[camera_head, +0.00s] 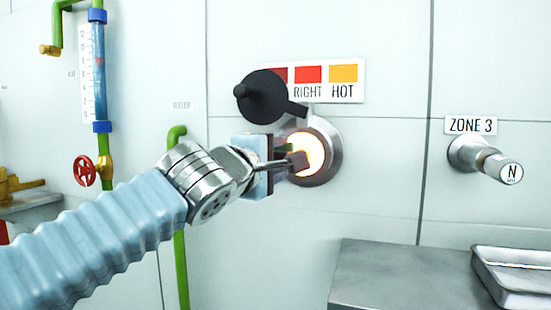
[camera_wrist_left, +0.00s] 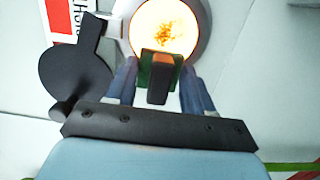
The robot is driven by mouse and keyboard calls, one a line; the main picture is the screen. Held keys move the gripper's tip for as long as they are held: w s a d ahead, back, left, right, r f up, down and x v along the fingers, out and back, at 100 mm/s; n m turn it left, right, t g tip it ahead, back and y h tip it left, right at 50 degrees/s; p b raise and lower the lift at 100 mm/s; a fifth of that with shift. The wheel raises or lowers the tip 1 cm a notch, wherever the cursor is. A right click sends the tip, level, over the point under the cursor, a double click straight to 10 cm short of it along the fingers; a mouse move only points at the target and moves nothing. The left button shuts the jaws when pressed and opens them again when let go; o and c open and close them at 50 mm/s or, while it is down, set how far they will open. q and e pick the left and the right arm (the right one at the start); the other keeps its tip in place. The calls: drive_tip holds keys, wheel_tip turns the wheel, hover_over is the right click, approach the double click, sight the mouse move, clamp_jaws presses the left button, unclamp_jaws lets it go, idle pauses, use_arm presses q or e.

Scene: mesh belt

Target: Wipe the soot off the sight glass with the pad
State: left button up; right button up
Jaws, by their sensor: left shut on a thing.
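The sight glass (camera_head: 316,147) is a glowing round window in a metal ring on the pale wall. In the left wrist view the glass (camera_wrist_left: 165,22) is bright yellow-white, with brownish soot specks around its middle. My left gripper (camera_head: 294,162) is in front of the glass's lower left, shut on the pad. The pad (camera_wrist_left: 159,84) shows between the fingers in the left wrist view, dark with green sides and an orange patch. It overlaps the glass's lower edge in that view; I cannot tell whether it touches. My right gripper is out of view.
A black round cover (camera_head: 262,97) is swung aside at the glass's upper left. A colour label (camera_head: 347,92) is above. A ZONE 3 fitting (camera_head: 485,159) sticks out at right. A grey bench (camera_head: 385,280) with a metal tray (camera_head: 515,290) is below right. Green pipework and a red valve (camera_head: 85,171) are left.

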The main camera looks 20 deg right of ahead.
sight(322, 156)
use_arm(q)
drive_tip(key=shift+x, duration=0.95)
drive_tip(key=shift+a, duration=0.1)
drive_tip(key=shift+s+d+f+b, duration=0.15)
drive_tip(key=shift+s+d+b, duration=0.2)
drive_tip(key=shift+d, duration=0.15)
drive_tip(key=shift+s+d+b, duration=0.3)
drive_tip(key=shift+s+d, duration=0.2)
drive_tip(key=shift+d, duration=0.3)
drive_tip(key=shift+s+d+b, duration=0.35)
drive_tip(key=shift+s+d, duration=0.15)
drive_tip(key=shift+d, duration=0.25)
drive_tip(key=shift+s+d+b, duration=0.3)
drive_tip(key=shift+s+d, duration=0.15)
drive_tip(key=shift+d, duration=0.35)
drive_tip(key=shift+w+a, duration=0.65)
drive_tip(key=shift+a, duration=0.3)
drive_tip(key=shift+w+a, duration=0.65)
drive_tip(key=shift+a, duration=0.35)
drive_tip(key=shift+w+a, duration=0.65)
drive_tip(key=shift+a, duration=0.3)
